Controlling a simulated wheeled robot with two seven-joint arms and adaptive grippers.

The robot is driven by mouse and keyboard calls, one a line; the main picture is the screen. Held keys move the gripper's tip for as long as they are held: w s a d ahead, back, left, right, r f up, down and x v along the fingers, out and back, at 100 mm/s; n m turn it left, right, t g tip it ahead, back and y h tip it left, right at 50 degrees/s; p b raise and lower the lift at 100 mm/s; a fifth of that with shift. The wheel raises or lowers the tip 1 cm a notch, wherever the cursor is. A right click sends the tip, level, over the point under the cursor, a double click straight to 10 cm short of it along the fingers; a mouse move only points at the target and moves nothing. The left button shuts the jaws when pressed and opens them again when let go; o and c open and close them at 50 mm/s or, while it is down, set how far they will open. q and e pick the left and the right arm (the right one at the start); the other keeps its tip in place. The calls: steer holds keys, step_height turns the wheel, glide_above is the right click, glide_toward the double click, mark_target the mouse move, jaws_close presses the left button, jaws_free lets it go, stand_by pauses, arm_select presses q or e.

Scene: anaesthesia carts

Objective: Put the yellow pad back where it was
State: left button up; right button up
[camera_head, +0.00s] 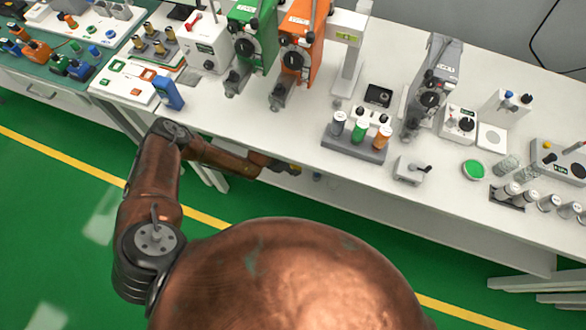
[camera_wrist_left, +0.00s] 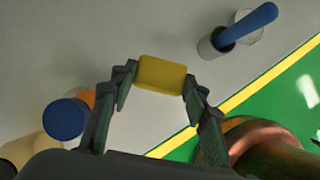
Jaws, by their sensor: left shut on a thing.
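The yellow pad (camera_wrist_left: 162,73) is a small yellow block with rounded edges. In the wrist view it sits between the fingertips of my left gripper (camera_wrist_left: 160,80), which is shut on it. The spot where the pad was is not clear from these frames. My right gripper is not in view.
A rack with white, green and orange-topped containers (camera_head: 354,147) stands right of the gripper. Green (camera_head: 255,38) and orange (camera_head: 300,40) instruments stand behind it. A blue block (camera_head: 168,93) stands left. In the wrist view a blue-handled item (camera_wrist_left: 248,24) stands in a cup.

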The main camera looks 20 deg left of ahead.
arm_select(q)
step_height(320, 180, down, 3)
steer(key=shift+s+r+b, duration=0.1)
steer(key=shift+s+b, duration=0.05)
steer(key=shift+b, duration=0.3)
steer(key=shift+f, duration=0.35)
steer(key=shift+r, duration=0.1)
steer(key=o, duration=0.8)
